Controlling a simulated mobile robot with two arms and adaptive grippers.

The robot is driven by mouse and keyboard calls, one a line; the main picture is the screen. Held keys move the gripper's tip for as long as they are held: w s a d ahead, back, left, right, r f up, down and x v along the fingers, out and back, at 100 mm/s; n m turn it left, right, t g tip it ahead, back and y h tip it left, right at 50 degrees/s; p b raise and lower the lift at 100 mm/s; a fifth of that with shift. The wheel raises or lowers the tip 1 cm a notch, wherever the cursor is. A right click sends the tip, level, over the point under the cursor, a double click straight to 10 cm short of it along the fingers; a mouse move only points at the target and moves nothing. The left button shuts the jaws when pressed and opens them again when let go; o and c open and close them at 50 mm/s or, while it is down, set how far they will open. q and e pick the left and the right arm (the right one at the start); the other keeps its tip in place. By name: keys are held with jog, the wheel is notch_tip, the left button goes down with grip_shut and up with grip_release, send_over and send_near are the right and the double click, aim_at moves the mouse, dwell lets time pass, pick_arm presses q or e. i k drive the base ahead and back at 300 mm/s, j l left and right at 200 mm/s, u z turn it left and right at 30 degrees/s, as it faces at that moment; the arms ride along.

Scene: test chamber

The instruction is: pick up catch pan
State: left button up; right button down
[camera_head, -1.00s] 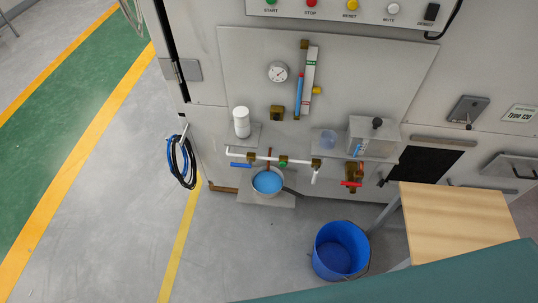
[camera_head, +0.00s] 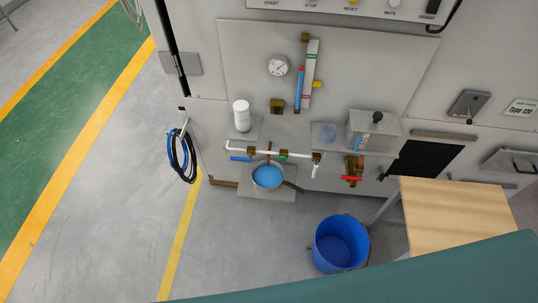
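The catch pan (camera_head: 268,177) is a small round pan with blue liquid or a blue inside and a dark handle (camera_head: 293,187) pointing right. It sits on a low grey shelf (camera_head: 262,196) at the foot of the machine, under a white pipe (camera_head: 268,151) with a blue lever (camera_head: 240,159) and a green-marked fitting. The pipe partly overhangs its far rim. Neither of my grippers shows in the head view.
A blue bucket (camera_head: 340,244) stands on the floor right of the pan. A wooden-topped table (camera_head: 455,215) is at the right. Coiled hoses (camera_head: 183,156) hang at the machine's left side. The floor left of the pan is clear.

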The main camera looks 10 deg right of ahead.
aim_at(267, 178)
jog(key=z, duration=0.25)
jog(key=k+j+z, duration=0.15)
jog(key=z, duration=0.3)
jog(key=k+j+z, duration=0.2)
jog(key=z, duration=0.2)
jog(key=k+j+z, duration=0.2)
jog(key=z, duration=0.25)
